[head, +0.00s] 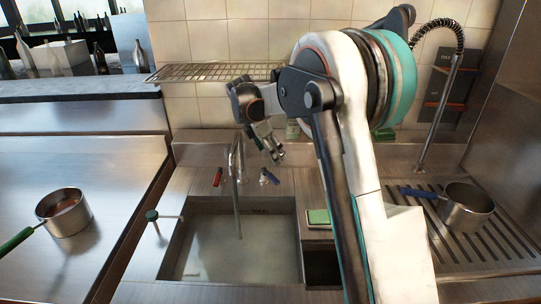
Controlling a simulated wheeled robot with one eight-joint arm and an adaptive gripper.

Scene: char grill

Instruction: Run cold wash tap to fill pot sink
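The pot sink (198,240) is a square steel basin at lower centre; its inside looks pale and cloudy, and I cannot tell whether that is water. A tall curved spout (236,190) stands at its back edge and reaches down over the basin. The cold tap (268,177), with a blue handle, is right of the spout. A red-handled tap (217,177) is left of it. My gripper (276,155) hangs just above the blue handle, pointing down, and appears apart from it. It holds nothing I can see. The gap between its fingers is unclear.
A green-handled pot (63,213) stands on the left counter. A blue-handled pot (466,207) stands on the ribbed drainboard (490,255) at right. A wire shelf (205,72) and a spray hose (452,80) are behind.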

